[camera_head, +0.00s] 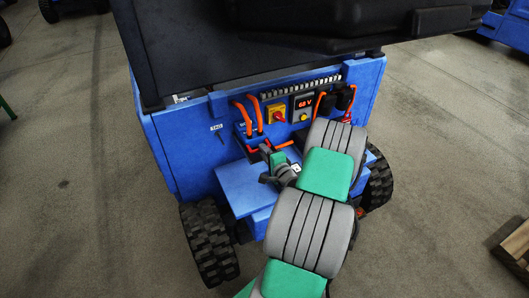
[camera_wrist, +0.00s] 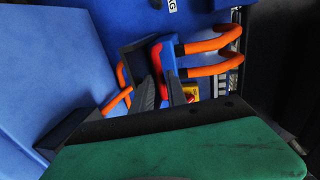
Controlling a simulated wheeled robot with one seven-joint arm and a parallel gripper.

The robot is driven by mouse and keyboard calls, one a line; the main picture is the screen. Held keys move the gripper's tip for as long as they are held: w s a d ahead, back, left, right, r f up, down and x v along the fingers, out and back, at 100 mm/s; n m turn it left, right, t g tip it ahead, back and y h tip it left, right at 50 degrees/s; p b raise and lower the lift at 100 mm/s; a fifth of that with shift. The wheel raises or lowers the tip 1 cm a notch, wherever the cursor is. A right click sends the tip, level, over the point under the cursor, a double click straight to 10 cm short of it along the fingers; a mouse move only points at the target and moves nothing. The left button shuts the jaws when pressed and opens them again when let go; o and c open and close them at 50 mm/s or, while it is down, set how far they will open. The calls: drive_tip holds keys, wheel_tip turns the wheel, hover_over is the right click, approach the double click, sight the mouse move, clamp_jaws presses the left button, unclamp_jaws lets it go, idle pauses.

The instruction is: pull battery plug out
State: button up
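The battery plug (camera_wrist: 168,66) looks like a blue and red block with thick orange cables (camera_wrist: 210,46) running from it to the right in the wrist view. In the head view a red and orange part (camera_head: 285,145) shows low on the blue cart's panel, partly hidden by my arm. My gripper (camera_head: 272,160) is close in front of this panel. In the wrist view its dark fingers (camera_wrist: 160,88) stand apart, with a gap between them close to the plug. I cannot tell whether they touch it.
The blue cart (camera_head: 185,150) carries a yellow and red switch (camera_head: 277,115), a lit display (camera_head: 304,103) and black plugs (camera_head: 345,97) with orange cables. A dark cover (camera_head: 200,50) overhangs the panel. A wooden pallet (camera_head: 515,250) lies at right.

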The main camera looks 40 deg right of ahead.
clamp_jaws()
idle(1.2)
